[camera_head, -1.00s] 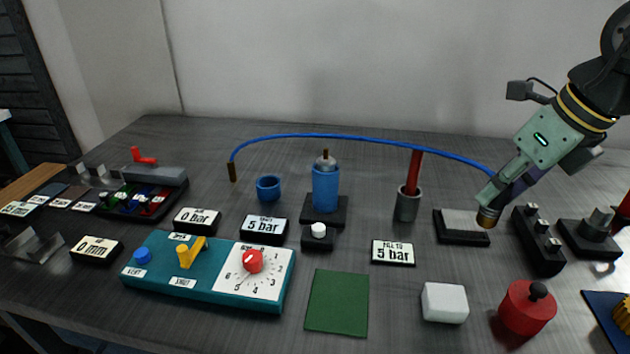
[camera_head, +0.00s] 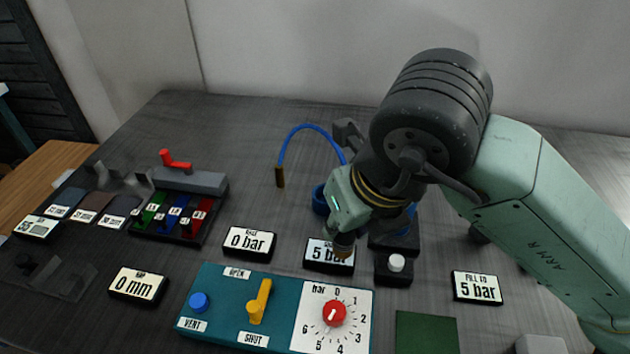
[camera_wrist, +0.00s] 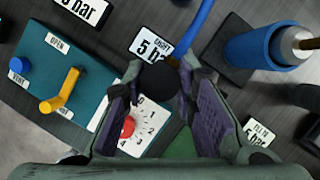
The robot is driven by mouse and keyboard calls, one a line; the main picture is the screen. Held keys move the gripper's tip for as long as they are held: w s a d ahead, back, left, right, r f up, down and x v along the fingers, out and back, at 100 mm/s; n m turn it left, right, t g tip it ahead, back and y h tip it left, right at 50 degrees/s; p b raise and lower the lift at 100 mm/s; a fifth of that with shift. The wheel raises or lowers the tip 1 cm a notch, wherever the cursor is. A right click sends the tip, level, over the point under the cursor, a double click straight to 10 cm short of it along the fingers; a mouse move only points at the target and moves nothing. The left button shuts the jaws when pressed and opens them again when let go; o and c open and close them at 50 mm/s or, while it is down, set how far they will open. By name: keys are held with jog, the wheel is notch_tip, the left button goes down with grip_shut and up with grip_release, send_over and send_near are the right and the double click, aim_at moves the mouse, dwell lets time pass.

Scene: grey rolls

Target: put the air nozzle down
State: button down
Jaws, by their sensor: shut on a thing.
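In the wrist view the nozzle (camera_wrist: 165,80) is a dark round end between the two fingers of my gripper (camera_wrist: 165,100). The blue hose (camera_head: 306,127) arcs from a brass fitting (camera_head: 280,176) on the table to behind my wrist; it shows in the wrist view (camera_wrist: 197,35) too.
The teal panel (camera_head: 228,304) with a yellow lever (camera_head: 261,300) and red dial (camera_head: 334,312) lies in front. A white-knobbed block (camera_head: 396,264) and green mat (camera_head: 427,333) are to the right. My arm hides the blue cylinder almost wholly; it shows in the wrist view (camera_wrist: 262,50).

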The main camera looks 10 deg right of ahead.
jog(key=w+f+p, duration=0.1)
jog(key=w+p, duration=0.1)
jog(key=w, duration=0.2)
jog(key=w+f+p, duration=0.1)
jog(key=w+f, duration=0.1)
jog(key=w, duration=0.3)
jog(key=w+d+f+p, duration=0.1)
jog(key=w+p, duration=0.1)
jog(key=w, duration=0.3)
jog(key=shift+w+d+f+p, duration=0.1)
jog(key=shift+w+f+p, duration=0.15)
jog(key=shift+p, duration=0.1)
jog(key=shift+f, duration=0.15)
jog(key=shift+f+b, duration=0.2)
jog(key=shift+b, duration=0.15)
jog(key=c, duration=1.3)
grip_release()
jog(key=shift+r, duration=0.1)
jog(key=shift+r+p, duration=0.15)
jog(key=shift+p, duration=0.15)
jog(key=b+v, duration=0.2)
jog(key=v, duration=1)
